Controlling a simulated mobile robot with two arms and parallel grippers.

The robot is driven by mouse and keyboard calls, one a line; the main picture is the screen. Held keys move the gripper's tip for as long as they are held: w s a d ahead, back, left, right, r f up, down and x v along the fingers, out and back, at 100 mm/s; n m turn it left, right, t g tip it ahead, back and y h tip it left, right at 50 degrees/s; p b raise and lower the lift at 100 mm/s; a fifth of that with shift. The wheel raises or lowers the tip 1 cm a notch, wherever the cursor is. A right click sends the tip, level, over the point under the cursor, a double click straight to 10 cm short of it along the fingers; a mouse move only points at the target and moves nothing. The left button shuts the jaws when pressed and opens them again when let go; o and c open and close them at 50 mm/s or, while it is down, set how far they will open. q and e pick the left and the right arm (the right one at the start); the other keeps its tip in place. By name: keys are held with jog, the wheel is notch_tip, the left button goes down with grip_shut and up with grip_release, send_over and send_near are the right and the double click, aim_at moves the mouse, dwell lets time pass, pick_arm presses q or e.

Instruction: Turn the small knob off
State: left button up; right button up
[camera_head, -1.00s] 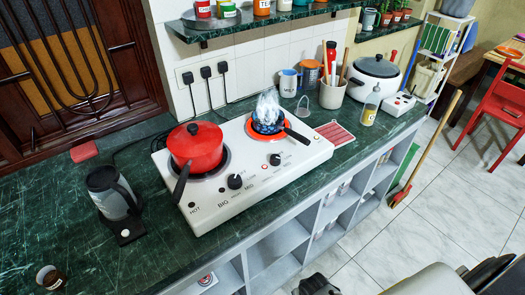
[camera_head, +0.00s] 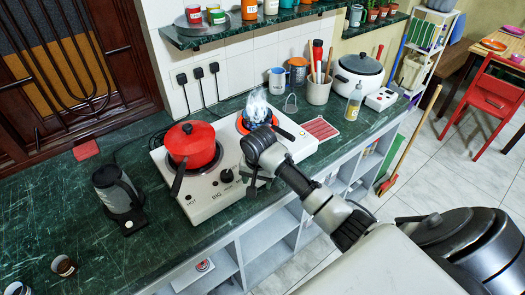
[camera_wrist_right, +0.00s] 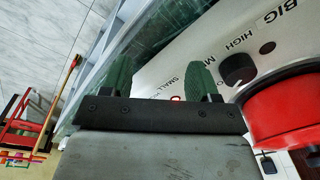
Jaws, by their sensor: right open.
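The white two-burner stove (camera_head: 205,205) stands on the green counter. Its big knob (camera_head: 227,176) is black and clear of my gripper in the head view; a black knob (camera_wrist_right: 237,68) shows in the right wrist view near the BIG lettering. The small knob is hidden behind my right gripper in the head view, and I cannot make it out in the wrist view. My right gripper (camera_head: 256,183) is open at the stove's front, right of the big knob. Its green-padded fingers (camera_wrist_right: 160,80) are apart, with the SMALL lettering between them. My left gripper is not in view.
A red pot (camera_head: 191,144) sits on the left burner, its handle pointing forward. A kettle (camera_head: 117,190) stands at left. The front-left counter is mostly clear.

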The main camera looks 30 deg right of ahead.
jog(key=w+d+r+m, duration=0.7)
jog(key=w+d+r, duration=0.2)
jog(key=shift+g, duration=0.3)
jog(key=f, duration=1)
jog(key=shift+w+a+f+p, duration=0.15)
jog(key=shift+w+f+p, duration=0.1)
jog(key=shift+p, duration=0.1)
jog(key=shift+c, duration=0.2)
jog(key=c, duration=0.9)
